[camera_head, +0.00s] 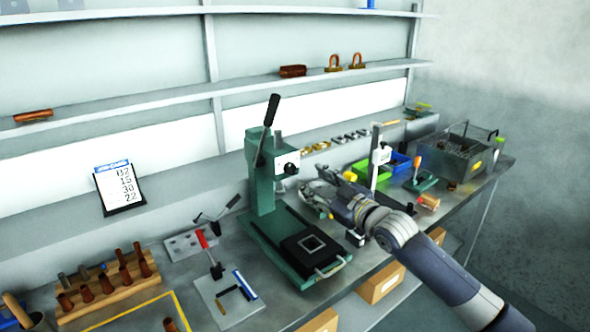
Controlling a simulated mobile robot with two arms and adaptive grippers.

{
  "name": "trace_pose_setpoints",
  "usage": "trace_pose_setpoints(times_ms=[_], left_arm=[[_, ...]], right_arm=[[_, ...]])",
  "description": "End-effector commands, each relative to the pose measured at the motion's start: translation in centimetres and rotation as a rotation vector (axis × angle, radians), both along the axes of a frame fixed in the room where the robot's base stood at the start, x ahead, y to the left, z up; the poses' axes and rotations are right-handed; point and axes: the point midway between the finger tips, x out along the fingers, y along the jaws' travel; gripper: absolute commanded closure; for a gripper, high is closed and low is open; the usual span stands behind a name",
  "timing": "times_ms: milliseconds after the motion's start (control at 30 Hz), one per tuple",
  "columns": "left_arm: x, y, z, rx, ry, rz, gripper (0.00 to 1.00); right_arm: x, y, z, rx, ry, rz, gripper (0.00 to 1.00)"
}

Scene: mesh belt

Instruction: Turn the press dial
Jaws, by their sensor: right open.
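The green press (262,185) stands on the bench near the middle of the view, with a black lever raised at its top. The press dial (289,168) looks like a small dark knob on a white plate at the front of the press head. My right gripper (318,195) is open, to the right of the press column and a little below the dial. It appears apart from the dial, though its fingertips are small and hard to make out. My left gripper is not in view.
Shelves run along the back wall.

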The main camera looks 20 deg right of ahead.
Motion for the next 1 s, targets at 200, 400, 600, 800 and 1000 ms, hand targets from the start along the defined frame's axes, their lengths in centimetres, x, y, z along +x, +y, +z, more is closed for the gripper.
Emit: trace_pose_setpoints(times_ms=[200, 400, 600, 800, 1000], left_arm=[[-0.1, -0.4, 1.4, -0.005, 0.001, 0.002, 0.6], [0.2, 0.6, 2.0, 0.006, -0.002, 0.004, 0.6], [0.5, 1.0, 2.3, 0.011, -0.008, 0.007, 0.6], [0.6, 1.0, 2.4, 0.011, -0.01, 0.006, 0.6], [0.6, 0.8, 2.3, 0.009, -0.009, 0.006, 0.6]], right_arm=[[3.6, 1.4, 0.5, 0.003, -0.001, 0.0, 0.57], [6.3, 2.3, 0.3, 0.002, -0.001, 0.0, 0.57], [7.8, 2.9, 0.2, 0.003, -0.001, 0.001, 0.57], [8.2, 3.1, 0.1, 0.003, -0.001, 0.001, 0.57], [8.2, 3.0, 0.1, 0.003, -0.001, 0.001, 0.57]])
